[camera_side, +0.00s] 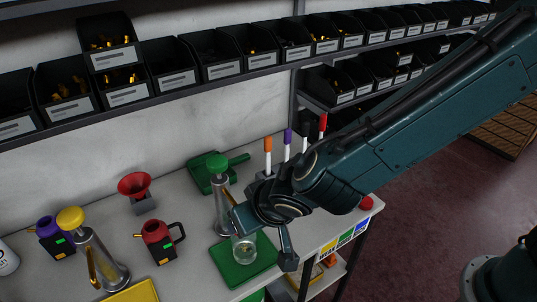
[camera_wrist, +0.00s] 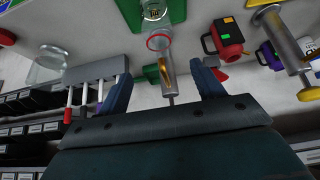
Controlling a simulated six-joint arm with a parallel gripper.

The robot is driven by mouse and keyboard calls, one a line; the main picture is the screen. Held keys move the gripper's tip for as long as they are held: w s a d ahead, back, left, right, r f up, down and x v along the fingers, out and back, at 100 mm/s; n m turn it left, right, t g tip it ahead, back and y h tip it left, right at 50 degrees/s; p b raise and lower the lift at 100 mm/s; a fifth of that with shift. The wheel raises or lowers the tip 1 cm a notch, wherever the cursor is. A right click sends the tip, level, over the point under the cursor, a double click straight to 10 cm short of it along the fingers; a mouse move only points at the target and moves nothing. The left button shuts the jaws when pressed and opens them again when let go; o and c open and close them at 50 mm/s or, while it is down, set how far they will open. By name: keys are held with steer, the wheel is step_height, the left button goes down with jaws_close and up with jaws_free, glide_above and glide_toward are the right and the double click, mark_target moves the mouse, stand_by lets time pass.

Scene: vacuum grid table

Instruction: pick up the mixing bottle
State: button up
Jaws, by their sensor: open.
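A small clear bottle (camera_side: 244,250), which I take to be the mixing bottle, stands on a green mat (camera_side: 232,274). The wrist view shows it (camera_wrist: 155,11) at the top edge, partly cut off, on the green mat (camera_wrist: 178,12). My gripper (camera_side: 262,240) is open and near the bottle in the side view, with one finger overlapping the bottle's upper part. In the wrist view, the open jaws (camera_wrist: 165,88) frame a metal dispenser (camera_wrist: 169,72), and the bottle lies beyond the fingertips. I cannot tell whether a finger touches it.
The green-topped dispenser (camera_side: 222,204) stands close behind the gripper. A pen rack (camera_wrist: 92,71) and a clear beaker (camera_wrist: 46,66) are at left in the wrist view. A red jug (camera_side: 158,240) and yellow-topped dispenser (camera_side: 98,255) stand left. Bins (camera_side: 173,65) line the wall.

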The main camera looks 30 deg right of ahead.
glide_above(248, 241)
steer(key=shift+s+f, duration=0.1)
steer(key=shift+f, duration=2.25)
steer(key=shift+f, duration=0.1)
steer(key=x, duration=0.5)
steer(key=shift+d, duration=0.1)
steer(key=c, duration=1.4)
jaws_close()
